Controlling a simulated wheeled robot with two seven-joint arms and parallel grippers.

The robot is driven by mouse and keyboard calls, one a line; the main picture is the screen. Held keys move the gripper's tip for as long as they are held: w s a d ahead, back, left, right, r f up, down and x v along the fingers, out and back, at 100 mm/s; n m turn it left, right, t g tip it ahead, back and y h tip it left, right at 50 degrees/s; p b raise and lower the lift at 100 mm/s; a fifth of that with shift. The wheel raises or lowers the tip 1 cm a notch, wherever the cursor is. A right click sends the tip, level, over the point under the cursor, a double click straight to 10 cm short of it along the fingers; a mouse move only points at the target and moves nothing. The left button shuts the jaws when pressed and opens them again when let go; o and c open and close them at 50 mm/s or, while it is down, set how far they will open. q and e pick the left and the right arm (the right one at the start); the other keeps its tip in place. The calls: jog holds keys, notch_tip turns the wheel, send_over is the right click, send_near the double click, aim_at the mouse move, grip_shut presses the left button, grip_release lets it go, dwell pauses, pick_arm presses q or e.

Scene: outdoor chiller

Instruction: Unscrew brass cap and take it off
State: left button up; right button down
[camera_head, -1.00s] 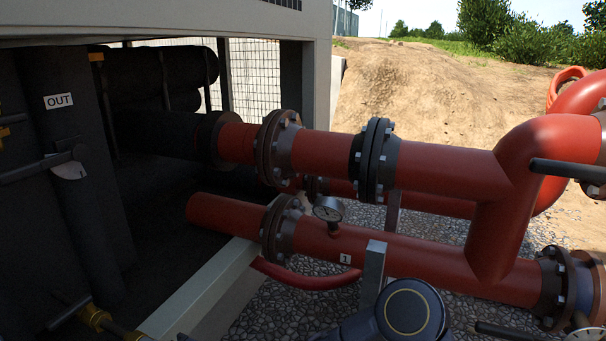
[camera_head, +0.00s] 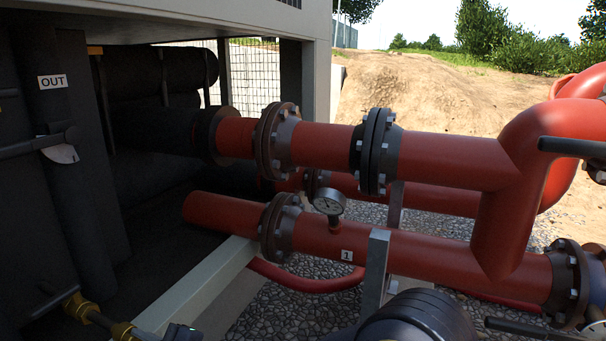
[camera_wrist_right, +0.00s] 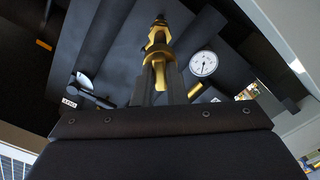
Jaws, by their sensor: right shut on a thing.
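In the right wrist view, my right gripper (camera_wrist_right: 158,72) has its two dark fingers closed around the lower part of a brass piece, which I take to be the brass cap (camera_wrist_right: 158,50). More brass (camera_wrist_right: 160,24) continues in line beyond it, so it looks joined to the fitting. The fingers hide part of the cap. In the head view, brass fittings (camera_head: 78,306) sit on a dark pipe at the lower left; I cannot tell there which part is the cap. My left gripper is in neither view.
A round gauge (camera_wrist_right: 203,64) is close to the right gripper in the wrist view. A lever handle (camera_wrist_right: 92,92) lies to the left. In the head view, red flanged pipes (camera_head: 440,160) cross the middle and right, with a small gauge (camera_head: 329,201) on the lower one.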

jog(key=n, duration=0.9)
jog(key=shift+n, duration=0.4)
jog(key=shift+w+d, duration=0.15)
jog(key=shift+s+d, duration=0.25)
jog(key=shift+d, duration=0.35)
jog(key=shift+v, duration=1.9)
jog(key=shift+s, duration=0.15)
